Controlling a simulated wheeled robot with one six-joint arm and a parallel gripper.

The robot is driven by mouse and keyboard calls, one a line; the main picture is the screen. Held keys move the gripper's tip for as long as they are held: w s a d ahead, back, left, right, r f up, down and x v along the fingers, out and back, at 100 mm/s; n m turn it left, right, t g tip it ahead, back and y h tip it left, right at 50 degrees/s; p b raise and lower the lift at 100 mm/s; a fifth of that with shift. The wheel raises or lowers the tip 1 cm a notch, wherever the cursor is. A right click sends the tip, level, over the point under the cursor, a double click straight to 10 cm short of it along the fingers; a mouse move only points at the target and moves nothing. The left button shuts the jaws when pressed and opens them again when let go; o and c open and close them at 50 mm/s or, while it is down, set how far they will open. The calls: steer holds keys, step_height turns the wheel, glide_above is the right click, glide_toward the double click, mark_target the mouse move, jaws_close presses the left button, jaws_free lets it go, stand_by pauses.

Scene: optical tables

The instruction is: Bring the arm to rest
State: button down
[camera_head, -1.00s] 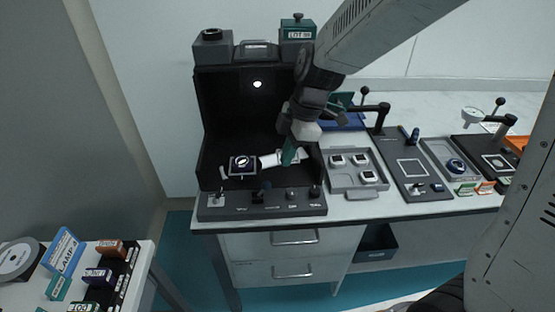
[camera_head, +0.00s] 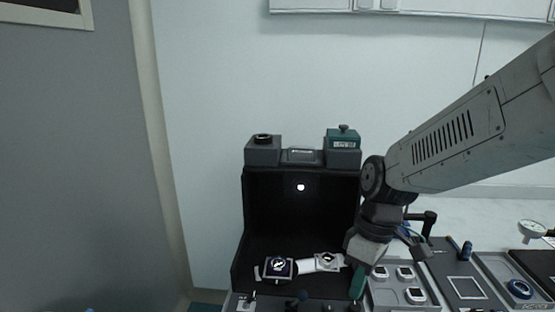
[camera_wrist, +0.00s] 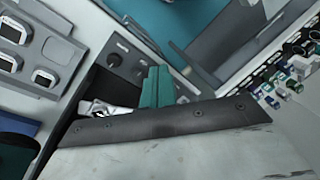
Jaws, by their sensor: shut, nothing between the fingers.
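My gripper (camera_head: 357,282) points down at the right front of the black open-fronted booth (camera_head: 250,215) on the optical table. Its green fingers are together with nothing between them. In the wrist view the green fingertips (camera_wrist: 157,88) show over the booth's front panel with knobs. My arm reaches in from the right of the head view. Inside the booth lie a dark square mount with a round lens-like part (camera_head: 279,268) and a white piece with a round dial (camera_head: 326,261), both apart from the gripper as far as I can tell.
A grey tray (camera_head: 398,296) with several small white-framed parts stands right of the booth. Beyond it are a dark plate (camera_head: 465,287), a tray with a blue ring (camera_head: 519,289) and a dial gauge (camera_head: 531,229). A green box (camera_head: 343,138) sits on the booth top.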

steer(key=s+d+r+m+t+h, duration=0.1)
steer(key=s+d+r+m, duration=0.3)
steer(key=s, duration=0.3)
steer(key=s+d+r+m+t+h, duration=0.1)
steer(key=s+d+r+m+t, duration=0.1)
steer(key=s+d+r+m, duration=0.3)
steer(key=s+d+m, duration=0.1)
steer(key=s+d, duration=0.1)
steer(key=s, duration=0.1)
steer(key=shift+r, duration=0.2)
